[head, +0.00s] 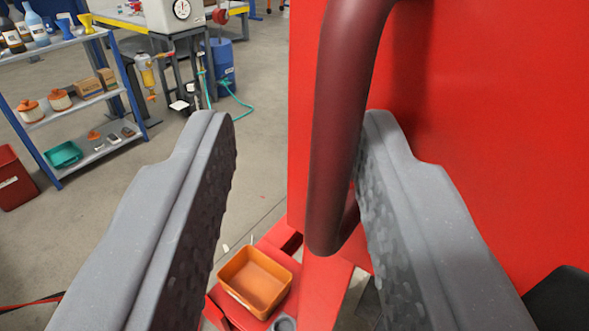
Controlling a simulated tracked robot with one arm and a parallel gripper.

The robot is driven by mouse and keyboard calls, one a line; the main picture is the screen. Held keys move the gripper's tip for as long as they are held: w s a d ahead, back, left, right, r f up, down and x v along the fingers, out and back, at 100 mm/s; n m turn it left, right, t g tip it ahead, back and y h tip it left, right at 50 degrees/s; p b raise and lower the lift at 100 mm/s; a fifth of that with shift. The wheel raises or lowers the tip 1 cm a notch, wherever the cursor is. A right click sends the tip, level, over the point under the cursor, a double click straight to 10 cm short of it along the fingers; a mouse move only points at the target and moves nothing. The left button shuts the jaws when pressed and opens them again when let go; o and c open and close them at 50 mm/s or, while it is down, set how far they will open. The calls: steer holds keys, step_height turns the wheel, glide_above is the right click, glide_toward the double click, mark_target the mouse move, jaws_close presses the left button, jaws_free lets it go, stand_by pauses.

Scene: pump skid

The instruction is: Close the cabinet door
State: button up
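A large red panel (480,110), which looks like the cabinet door, fills the right side of the head view. A dark red bar handle (340,130) stands out from its left part and runs down to a bend at its lower end. My gripper (302,122) is open, with its two grey fingers apart. The handle lies between the fingers, close to or touching the right finger; I cannot tell which. The left finger is well clear of it. The cabinet opening and the hinge side are not in view.
An orange tray (254,282) sits on a red surface low in the middle. A blue-framed shelf (75,100) with bottles and pots stands at the far left, with a red bin (15,180) beside it. A blue drum (222,65) stands behind. The grey floor between is open.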

steer(key=shift+w+d+r, duration=0.15)
steer(key=shift+r, duration=0.3)
steer(key=shift+d+f, duration=0.15)
steer(key=shift+f, duration=0.1)
steer(key=shift+r, duration=0.2)
steer(key=shift+f, duration=0.15)
steer(key=shift+d+r, duration=0.1)
steer(key=shift+r, duration=0.15)
steer(key=shift+a+f, duration=0.25)
steer(key=shift+f, duration=0.1)
steer(key=shift+d+r, duration=0.1)
steer(key=shift+r, duration=0.05)
steer(key=shift+s+f+b, duration=0.2)
steer(key=shift+s+b, duration=0.5)
steer(key=shift+b, duration=0.25)
steer(key=shift+s+b, duration=0.85)
steer(key=shift+b, duration=0.05)
steer(key=s+b, duration=0.2)
steer(key=s, duration=0.9)
steer(key=shift+a+r+m, duration=0.3)
steer(key=shift+a+r, duration=0.1)
steer(key=shift+a, duration=0.05)
